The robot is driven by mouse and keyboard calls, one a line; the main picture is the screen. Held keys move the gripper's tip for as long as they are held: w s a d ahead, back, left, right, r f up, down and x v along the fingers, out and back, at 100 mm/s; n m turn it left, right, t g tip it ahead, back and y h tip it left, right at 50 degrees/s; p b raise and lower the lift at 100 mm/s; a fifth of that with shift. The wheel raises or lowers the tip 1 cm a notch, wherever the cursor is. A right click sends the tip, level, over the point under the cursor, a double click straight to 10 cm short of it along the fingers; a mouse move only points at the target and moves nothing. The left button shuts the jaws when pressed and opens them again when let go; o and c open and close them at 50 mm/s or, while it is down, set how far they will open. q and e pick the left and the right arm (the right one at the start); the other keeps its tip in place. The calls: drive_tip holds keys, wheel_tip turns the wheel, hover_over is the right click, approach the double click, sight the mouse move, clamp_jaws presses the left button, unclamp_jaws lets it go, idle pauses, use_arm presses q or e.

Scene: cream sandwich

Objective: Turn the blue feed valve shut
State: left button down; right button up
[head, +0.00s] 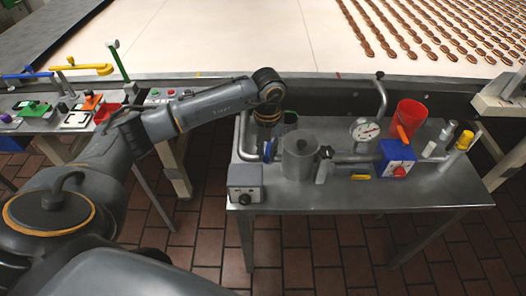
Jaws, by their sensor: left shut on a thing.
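The blue feed valve (268,151) shows as a small blue handle on the bent pipe at the left end of the steel table. My left arm reaches in from the left. My left gripper (267,134) points down over the valve and is shut on it. The wrist and gripper hide much of the handle, so how far it is turned cannot be told. My right gripper is not in view.
A steel pot (300,160) stands right beside the valve. Farther right are a round gauge (364,131), a blue box (396,160) with an orange lever and a red bucket (408,115). A grey control box (245,185) sits at the front left corner. The table's front right (430,198) is bare.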

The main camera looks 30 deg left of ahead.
use_arm(q)
drive_tip(key=shift+w+d+r+n, duration=0.1)
drive_tip(key=shift+w+d+n, duration=0.25)
drive_tip(key=shift+n, duration=0.65)
drive_tip(key=c, duration=1.3)
unclamp_jaws()
drive_tip(key=shift+s, duration=0.1)
wheel_tip(320, 180, up, 12)
